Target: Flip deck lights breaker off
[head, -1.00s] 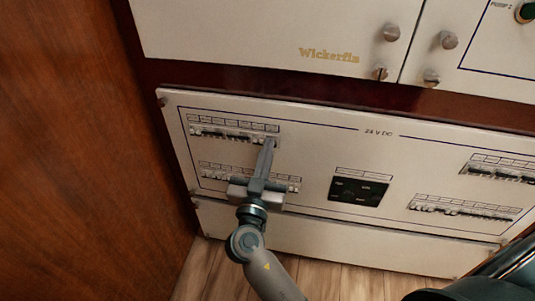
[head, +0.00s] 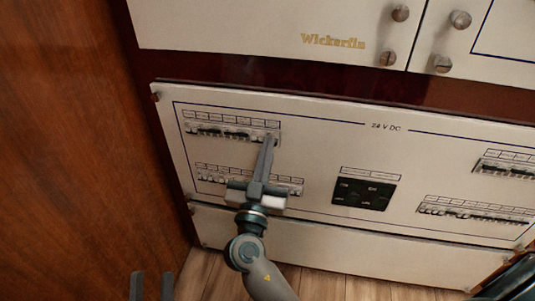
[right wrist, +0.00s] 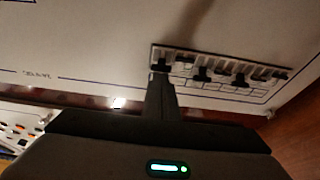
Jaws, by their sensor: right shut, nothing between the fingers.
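The upper left breaker row (head: 225,132) is on the cream 24 V DC panel, with small labels too blurred to read, so I cannot tell which breaker is the deck lights one. My right gripper (head: 267,143) is shut and empty, its fingertips at the right end of that row. In the right wrist view the fingertips (right wrist: 160,78) are at the left end of the same row (right wrist: 222,70), close to or touching the end breaker and partly hiding it. Several black levers show beside it. My left gripper (head: 152,286) is open and empty at the bottom edge.
A lower left breaker row (head: 215,175) is partly hidden behind my right gripper. A black socket block (head: 363,193) and two right-hand rows (head: 476,210) share the panel. A wooden wall (head: 70,150) stands close at left. Cabinet knobs (head: 400,13) stick out above.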

